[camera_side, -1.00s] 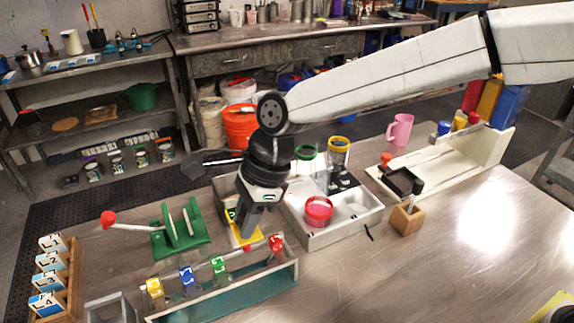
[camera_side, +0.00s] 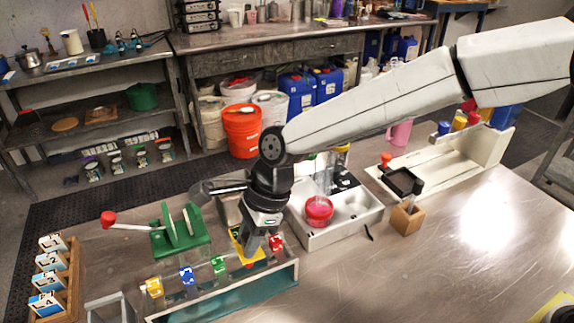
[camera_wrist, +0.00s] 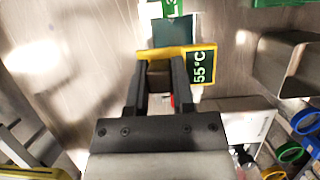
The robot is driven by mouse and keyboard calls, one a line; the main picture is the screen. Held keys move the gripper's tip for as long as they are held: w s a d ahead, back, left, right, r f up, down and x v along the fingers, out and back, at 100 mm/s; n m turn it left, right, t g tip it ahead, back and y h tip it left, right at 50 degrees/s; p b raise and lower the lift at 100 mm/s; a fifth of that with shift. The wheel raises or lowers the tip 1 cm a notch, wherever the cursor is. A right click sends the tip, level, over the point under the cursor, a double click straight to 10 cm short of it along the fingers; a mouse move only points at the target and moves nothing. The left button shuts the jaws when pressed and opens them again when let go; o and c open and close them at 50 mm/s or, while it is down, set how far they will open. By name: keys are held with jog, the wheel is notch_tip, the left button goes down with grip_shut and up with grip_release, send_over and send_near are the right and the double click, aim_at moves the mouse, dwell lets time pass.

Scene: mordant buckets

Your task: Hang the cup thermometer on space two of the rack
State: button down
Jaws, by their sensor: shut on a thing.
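My gripper (camera_side: 256,250) is shut on the cup thermometer, a yellow-framed piece (camera_side: 240,243) with a dark face. In the wrist view the thermometer (camera_wrist: 199,67) reads 55°C and sits across my gripper's fingertips (camera_wrist: 160,82). The rack (camera_side: 235,297) is a long trough with a teal inside and several coloured tags along it. Its yellow tag (camera_side: 154,287), blue tag (camera_side: 187,275) and green tag (camera_side: 218,264) are left of my gripper; the red tag (camera_side: 277,243) is just right. The thermometer is over the rack's back edge; contact cannot be told.
A green stand (camera_side: 180,238) is behind the rack. A white tray (camera_side: 340,229) with a pink-red cup (camera_side: 319,210) is behind and right of my gripper. A wooden block (camera_side: 406,219) stands further right.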

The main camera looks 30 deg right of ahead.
jog(key=shift+f, duration=2.05)
jog(key=shift+f, duration=0.1)
jog(key=shift+c, duration=2)
grip_release()
jog(key=v, duration=0.7)
jog(key=shift+d+r, duration=0.25)
jog(key=shift+r, duration=0.1)
